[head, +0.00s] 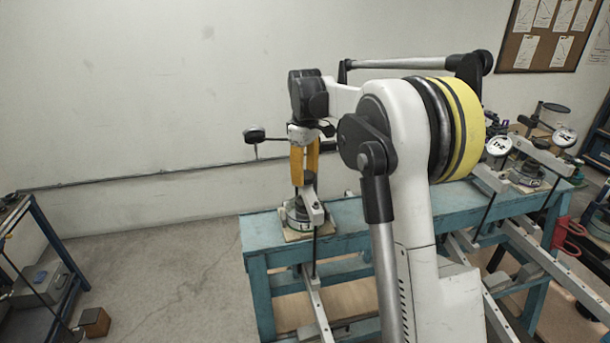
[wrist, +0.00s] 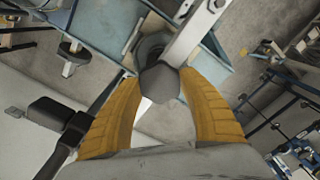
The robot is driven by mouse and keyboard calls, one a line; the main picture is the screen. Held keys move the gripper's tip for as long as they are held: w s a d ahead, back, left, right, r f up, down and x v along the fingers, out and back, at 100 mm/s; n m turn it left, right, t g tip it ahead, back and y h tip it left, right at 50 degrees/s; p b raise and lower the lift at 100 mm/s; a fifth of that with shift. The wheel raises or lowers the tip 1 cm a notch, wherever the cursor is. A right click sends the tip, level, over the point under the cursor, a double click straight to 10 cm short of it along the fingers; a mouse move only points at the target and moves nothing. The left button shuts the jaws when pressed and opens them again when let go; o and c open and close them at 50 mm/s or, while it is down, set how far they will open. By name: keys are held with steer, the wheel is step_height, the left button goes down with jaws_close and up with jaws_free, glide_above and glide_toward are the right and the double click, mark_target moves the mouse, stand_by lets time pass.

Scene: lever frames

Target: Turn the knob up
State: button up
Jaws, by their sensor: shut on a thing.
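A dark grey knob (wrist: 160,90) with a faceted outline shows in the wrist view, at the end of a pale metal bar (wrist: 196,32). My gripper's orange fingers (head: 305,177) point down over the near left end of the blue bench in the head view. Their tips sit on both sides of the knob, and the gripper is shut on it. Below is a round device on a light board (head: 294,236), with the bar slanting beside it. In the head view the fingers mostly hide the knob.
The blue bench (head: 345,222) runs to the right, with more gauges and lever devices at its far end (head: 530,170). My arm hides the bench's middle. A black knob on a thin rod (head: 255,135) stands left of the gripper. Open floor (head: 170,270) lies left of the bench.

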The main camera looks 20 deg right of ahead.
mark_target(305, 175)
stand_by(0.4)
steer(key=o, duration=1.2)
step_height(305, 175, up, 12)
steer(key=shift+f, duration=0.1)
